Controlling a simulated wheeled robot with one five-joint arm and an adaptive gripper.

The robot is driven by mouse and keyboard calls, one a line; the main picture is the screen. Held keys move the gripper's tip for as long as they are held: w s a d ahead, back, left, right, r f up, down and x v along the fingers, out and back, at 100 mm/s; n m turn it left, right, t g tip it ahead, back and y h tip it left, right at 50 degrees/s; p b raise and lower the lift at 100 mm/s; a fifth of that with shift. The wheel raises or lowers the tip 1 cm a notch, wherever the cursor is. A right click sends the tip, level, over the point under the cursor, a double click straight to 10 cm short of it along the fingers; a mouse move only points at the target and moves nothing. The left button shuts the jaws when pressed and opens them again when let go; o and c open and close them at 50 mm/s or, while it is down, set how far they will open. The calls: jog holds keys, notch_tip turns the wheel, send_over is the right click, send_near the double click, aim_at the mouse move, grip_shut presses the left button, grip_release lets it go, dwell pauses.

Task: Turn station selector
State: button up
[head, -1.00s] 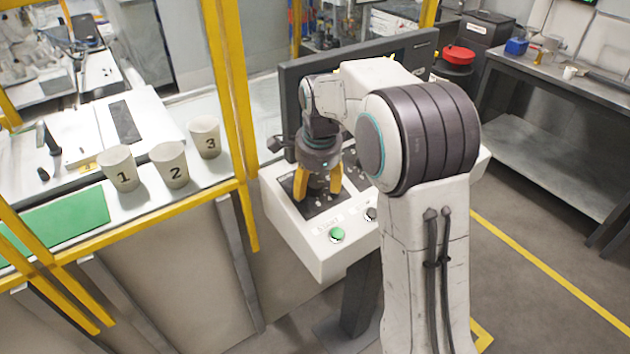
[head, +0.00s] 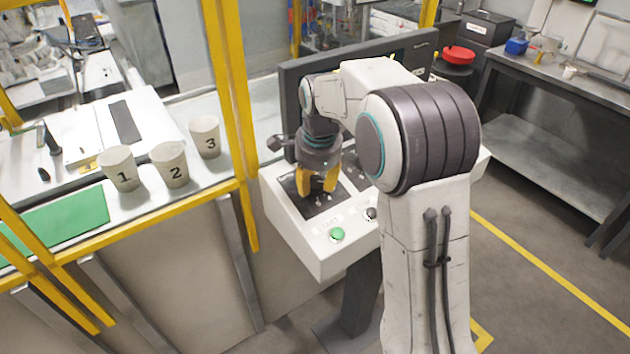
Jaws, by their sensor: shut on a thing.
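The white control console (head: 305,245) stands at the centre of the head view, with a dark panel (head: 322,207) on its top. My gripper (head: 317,194) points down at this panel, its yellow fingers low and close together. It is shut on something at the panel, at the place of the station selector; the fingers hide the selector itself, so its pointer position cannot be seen. A green button (head: 337,234) and a dark knob (head: 371,213) are on the console's front part, apart from the fingers.
Cups marked 1 (head: 118,168), 2 (head: 170,164) and 3 (head: 205,137) stand on the ledge at left, behind yellow posts (head: 230,90). A dark monitor (head: 288,100) rises behind the console. A grey workbench (head: 560,85) is at right; the floor between is clear.

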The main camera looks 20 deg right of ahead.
aim_at(318, 198)
jog(key=shift+m, duration=0.7)
jog(key=o, duration=1.2)
notch_tip(318, 198, up, 12)
jog(key=s, duration=0.2)
jog(key=shift+f, duration=0.15)
